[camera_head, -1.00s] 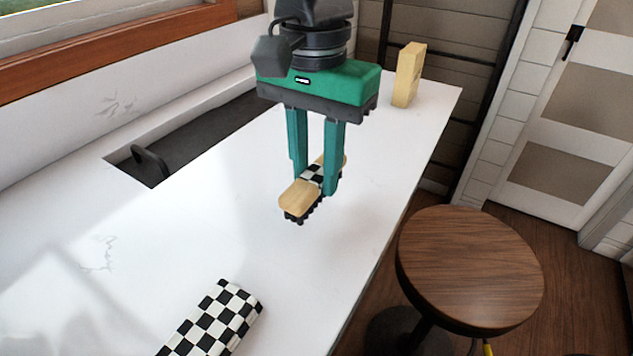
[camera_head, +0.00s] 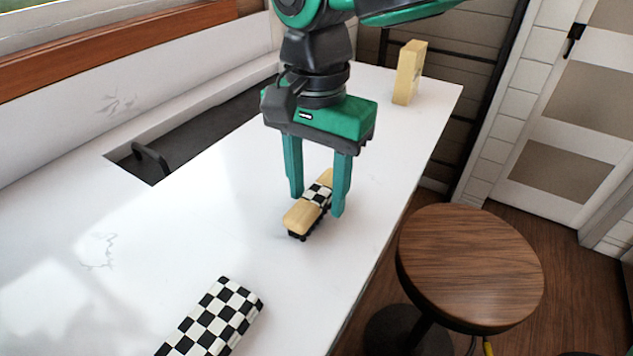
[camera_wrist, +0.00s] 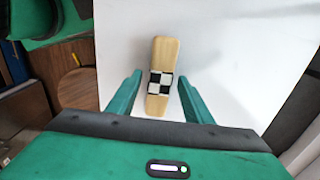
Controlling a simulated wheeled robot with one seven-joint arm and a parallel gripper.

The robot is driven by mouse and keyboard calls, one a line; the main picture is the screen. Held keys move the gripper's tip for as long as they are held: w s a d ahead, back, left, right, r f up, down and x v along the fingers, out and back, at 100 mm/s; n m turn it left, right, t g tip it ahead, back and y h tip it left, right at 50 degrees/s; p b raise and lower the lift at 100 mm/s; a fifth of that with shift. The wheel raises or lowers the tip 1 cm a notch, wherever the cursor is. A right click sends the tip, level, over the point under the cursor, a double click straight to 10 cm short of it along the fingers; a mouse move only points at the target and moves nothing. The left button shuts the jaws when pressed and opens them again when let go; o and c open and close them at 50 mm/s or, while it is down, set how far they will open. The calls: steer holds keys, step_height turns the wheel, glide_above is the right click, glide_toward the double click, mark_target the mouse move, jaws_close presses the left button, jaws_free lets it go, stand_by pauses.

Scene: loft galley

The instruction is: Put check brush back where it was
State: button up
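The check brush (camera_head: 301,217) has a pale wooden back, a black-and-white checkered band round its middle and dark bristles underneath. It appears to rest bristles down on the white counter (camera_head: 215,225). My gripper (camera_head: 317,203) is open above the brush, with one green finger on each side of it. In the wrist view the brush (camera_wrist: 163,52) lies between the two fingertips, with a gap on both sides, so nothing is held.
A black-and-white checkered block (camera_head: 215,318) lies at the counter's near edge. A pale wooden block (camera_head: 409,72) stands upright at the far end. A dark sink (camera_head: 205,125) is sunk into the counter on the left. A round wooden stool (camera_head: 470,265) stands to the right.

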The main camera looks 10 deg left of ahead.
mark_target(318, 193)
step_height(318, 193, up, 12)
steer(key=shift+r, duration=0.15)
stand_by(0.6)
steer(key=shift+d, duration=0.1)
steer(key=w+d+f, duration=0.3)
steer(key=d, duration=0.6)
steer(key=w+d+f+m, duration=0.1)
steer(key=w+d+f, duration=0.15)
steer(key=d, duration=0.65)
steer(key=w+d+f, duration=0.2)
steer(key=d+f, duration=0.2)
steer(key=d, duration=0.5)
steer(key=s+d+f, duration=0.6)
steer(key=s+d, duration=0.1)
steer(key=d, duration=0.2)
steer(key=s+d+f, duration=0.6)
steer(key=s+d, duration=0.1)
steer(key=d, duration=0.3)
steer(key=shift+s+d+f+m, duration=0.25)
steer(key=shift+s+d+m, duration=0.05)
steer(key=shift+s+m, duration=0.1)
